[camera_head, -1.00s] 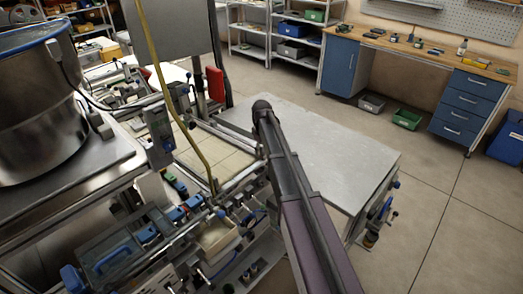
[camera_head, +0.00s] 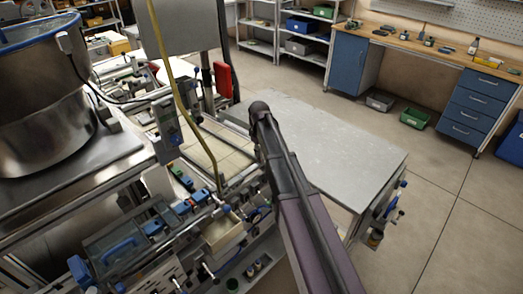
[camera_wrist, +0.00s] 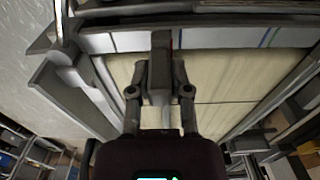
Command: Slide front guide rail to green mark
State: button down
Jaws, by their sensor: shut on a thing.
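In the wrist view my gripper (camera_wrist: 160,93) has one finger on each side of a grey upright block (camera_wrist: 160,73). It is shut on this block, which appears to belong to the front guide rail. The block reaches up to a pale scale strip (camera_wrist: 110,41) at the top of the picture. A blue line is also on the strip, nearer the block. In the head view my gripper is hidden behind my arm and the machine.
Cream tiles (camera_wrist: 220,75) fill the bed between metal side rails (camera_wrist: 88,95). In the head view a grey table (camera_head: 335,145) stands right of the machine, its top clear. A steel drum (camera_head: 40,85) stands at the left. A yellow hose (camera_head: 180,90) hangs over the bed.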

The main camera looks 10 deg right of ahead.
jog(key=c, duration=0.6)
grip_release()
jog(key=shift+o, duration=0.2)
jog(key=shift+w, duration=0.1)
